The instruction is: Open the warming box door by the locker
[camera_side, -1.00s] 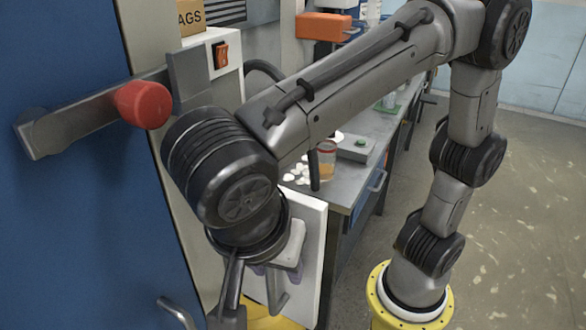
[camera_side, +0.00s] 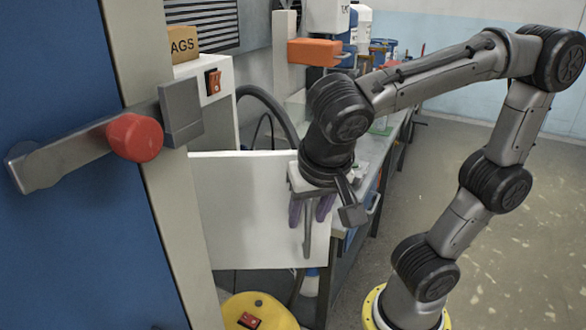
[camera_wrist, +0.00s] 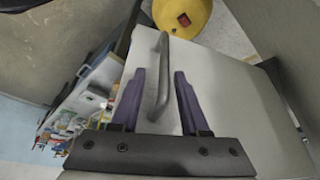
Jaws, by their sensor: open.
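The warming box door (camera_side: 245,205) is a flat white panel in the middle of the side view, right of the blue locker (camera_side: 75,230). It stands out as a thin panel, with a hose visible behind its top edge; its exact opening angle is unclear. Its grey bar handle (camera_side: 308,243) is near its right side. My gripper (camera_side: 309,220) is open at this handle, its purple fingers pointing down. In the wrist view the handle (camera_wrist: 162,60) runs between the two fingers of my gripper (camera_wrist: 159,76), with gaps visible on both sides. Contact cannot be told.
The locker has a grey lever with a red knob (camera_side: 134,137) jutting near the door. A white box with an orange switch (camera_side: 213,82) stands behind it. A yellow object (camera_side: 258,308) is on the floor below the door. A workbench lies behind my gripper; floor at right is clear.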

